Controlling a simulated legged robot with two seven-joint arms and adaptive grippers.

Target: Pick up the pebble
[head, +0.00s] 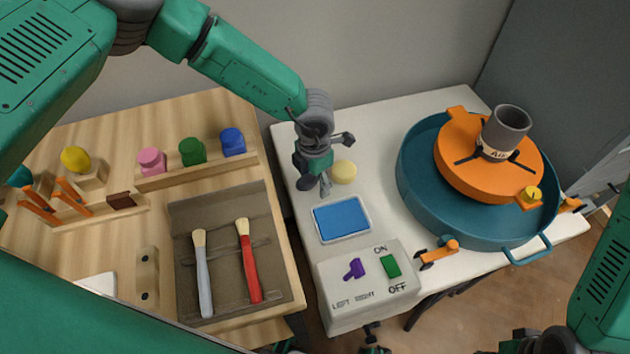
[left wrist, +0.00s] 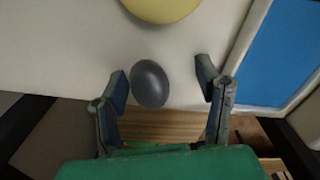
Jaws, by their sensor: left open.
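The pebble (left wrist: 150,83) is a smooth dark grey oval on the white tabletop, near its edge, in the left wrist view. In the head view, the pebble (head: 306,184) shows as a dark shape beside my left gripper, partly hidden by it. My left gripper (head: 325,164) points down over the left part of the white table. In the left wrist view, its fingers (left wrist: 167,78) are spread apart, with the pebble between them, closer to the left finger. No contact with the pebble is clear.
A pale yellow round thing (head: 343,172) and a blue pad in a white frame (head: 342,218) lie close by. A switch box (head: 340,295) stands in front. A teal basin (head: 410,185) with an orange wheel fills the right. A wooden bench (head: 225,110) with brushes adjoins left.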

